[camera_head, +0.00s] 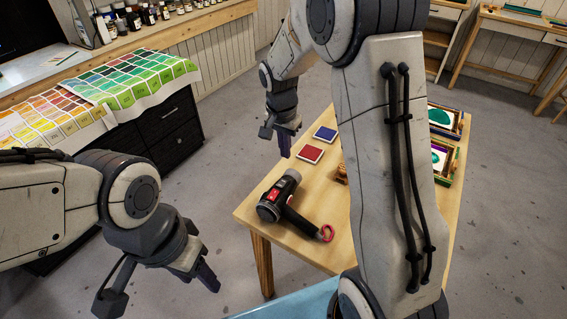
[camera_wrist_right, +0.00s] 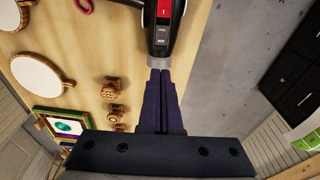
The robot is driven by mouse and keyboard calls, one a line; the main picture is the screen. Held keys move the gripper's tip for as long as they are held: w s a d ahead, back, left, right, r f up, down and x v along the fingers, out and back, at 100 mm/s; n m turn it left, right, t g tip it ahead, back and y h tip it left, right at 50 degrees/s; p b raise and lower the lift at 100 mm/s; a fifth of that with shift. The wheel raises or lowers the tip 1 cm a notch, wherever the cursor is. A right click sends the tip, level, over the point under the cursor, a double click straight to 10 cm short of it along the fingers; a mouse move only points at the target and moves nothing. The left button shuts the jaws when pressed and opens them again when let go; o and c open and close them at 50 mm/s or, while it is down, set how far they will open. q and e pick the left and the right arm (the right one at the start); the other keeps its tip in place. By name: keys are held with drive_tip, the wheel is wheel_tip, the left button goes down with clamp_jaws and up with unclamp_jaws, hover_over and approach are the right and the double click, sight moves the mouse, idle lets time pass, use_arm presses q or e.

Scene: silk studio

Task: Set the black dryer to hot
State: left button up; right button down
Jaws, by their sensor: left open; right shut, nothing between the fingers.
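The black dryer (camera_head: 271,207) lies on the wooden table near its left edge, its handle pointing to the lower right with a red loop at the end. In the right wrist view the dryer (camera_wrist_right: 178,30) is at the top, with a red switch panel and small labelled grey keys below it; I cannot read the setting. My right gripper (camera_head: 284,152) is shut and empty, pointing down beyond the dryer. In the right wrist view its fingertips (camera_wrist_right: 160,73) appear close to the dryer's grey end ring; contact is unclear. My left gripper (camera_head: 208,280) is open and empty, left of the table.
A red pad (camera_head: 310,154) and a blue pad (camera_head: 325,134) lie on the table (camera_head: 255,190) behind the dryer. Wooden stamps (camera_wrist_right: 110,90) and framed screens (camera_head: 447,120) are further right. My right arm hides the table's middle. A black drawer cabinet (camera_head: 170,125) stands left.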

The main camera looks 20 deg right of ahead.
use_arm(q)
drive_tip(key=shift+f, duration=0.2)
use_arm(e)
drive_tip(key=r, duration=0.5)
drive_tip(key=shift+w+d+r, duration=0.1)
drive_tip(key=shift+w+d, duration=0.1)
drive_tip(key=shift+d, duration=0.1)
